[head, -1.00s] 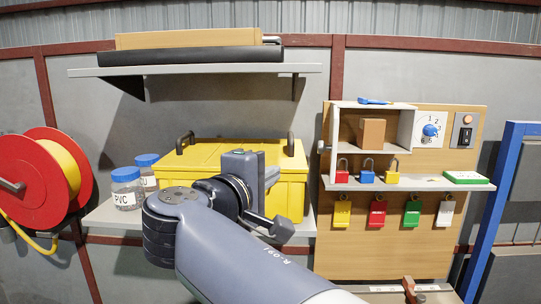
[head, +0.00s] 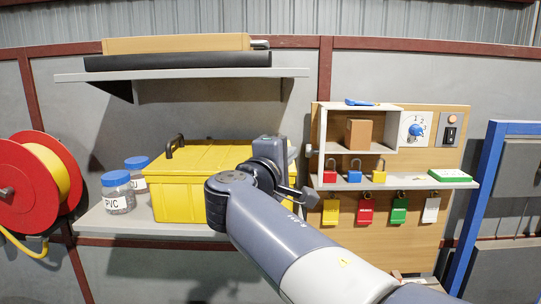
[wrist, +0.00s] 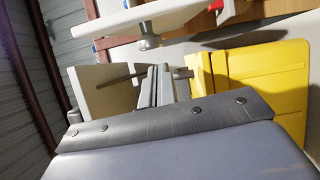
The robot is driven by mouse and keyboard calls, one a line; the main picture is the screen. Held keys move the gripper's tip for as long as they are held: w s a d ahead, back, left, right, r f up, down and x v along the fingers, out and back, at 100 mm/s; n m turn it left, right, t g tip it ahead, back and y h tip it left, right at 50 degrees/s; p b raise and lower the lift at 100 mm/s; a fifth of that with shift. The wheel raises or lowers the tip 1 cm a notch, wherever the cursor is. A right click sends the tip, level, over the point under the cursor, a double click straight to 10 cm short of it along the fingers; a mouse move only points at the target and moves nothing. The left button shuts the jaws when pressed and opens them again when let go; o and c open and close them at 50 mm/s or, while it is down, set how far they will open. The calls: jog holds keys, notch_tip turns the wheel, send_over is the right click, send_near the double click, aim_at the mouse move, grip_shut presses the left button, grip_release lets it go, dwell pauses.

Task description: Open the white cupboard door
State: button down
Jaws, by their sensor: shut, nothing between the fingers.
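The white cupboard (head: 394,125) is on the wooden board at the right in the head view. Its front is open and a brown block (head: 360,134) shows inside. The white door (head: 322,135) stands out from the cupboard's left side, seen almost edge-on, with a grey knob (head: 309,150) on its outer face. In the wrist view, the door is the white panel (wrist: 125,17) at the top, with the knob (wrist: 149,41) sticking out below it. My gripper (wrist: 160,72) is shut and empty, apart from the knob.
A yellow crate (head: 190,200) stands left of the cupboard, partly behind my arm. Red, blue and yellow padlocks (head: 355,172) sit on the ledge below the door. Tags (head: 399,210) hang lower. An upper shelf (head: 180,75) is on the left, and a blue frame (head: 480,205) at the right.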

jog(key=shift+s+d, duration=0.1)
jog(key=shift+d, duration=0.55)
